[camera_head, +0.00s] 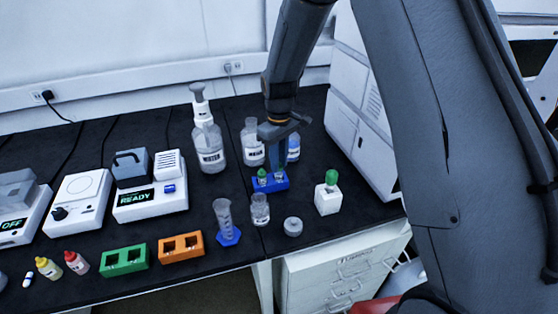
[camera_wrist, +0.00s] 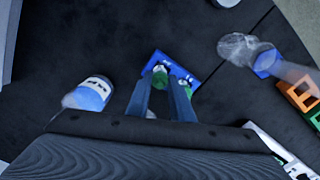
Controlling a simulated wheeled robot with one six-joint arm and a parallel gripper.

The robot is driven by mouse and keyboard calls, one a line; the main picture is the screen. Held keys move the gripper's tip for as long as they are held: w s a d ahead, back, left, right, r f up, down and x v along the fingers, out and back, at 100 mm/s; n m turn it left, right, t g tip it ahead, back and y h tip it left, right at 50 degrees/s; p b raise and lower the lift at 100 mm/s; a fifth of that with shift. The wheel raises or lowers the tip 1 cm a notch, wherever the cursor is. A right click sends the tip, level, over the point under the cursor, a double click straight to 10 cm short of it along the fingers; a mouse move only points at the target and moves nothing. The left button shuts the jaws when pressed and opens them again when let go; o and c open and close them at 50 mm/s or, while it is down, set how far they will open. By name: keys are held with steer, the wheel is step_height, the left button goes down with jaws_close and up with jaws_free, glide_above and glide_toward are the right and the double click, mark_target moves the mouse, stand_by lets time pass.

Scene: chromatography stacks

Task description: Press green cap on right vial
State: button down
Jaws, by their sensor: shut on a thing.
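The small blue vial rack (camera_head: 284,184) stands on the dark bench below my arm. It also shows in the wrist view (camera_wrist: 186,64). My gripper (camera_head: 277,170) points down over the rack's right side, shut on a green cap (camera_wrist: 160,76) between its fingertips in the wrist view (camera_wrist: 162,84). The right vial under it is mostly hidden, and I cannot tell how far the cap sits on it. The left vial (camera_head: 262,182) stands in the rack with a green cap (camera_head: 262,173); this cap also shows beside a finger in the wrist view (camera_wrist: 188,90).

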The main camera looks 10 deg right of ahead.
stand_by(0.4)
steer(key=c, duration=1)
jaws_free()
steer(key=shift+r, duration=0.1)
steer(key=shift+r+p, duration=2.25)
steer(key=shift+r, duration=1.2)
steer(key=shift+c, duration=0.5)
jaws_close()
steer(key=shift+f, duration=0.2)
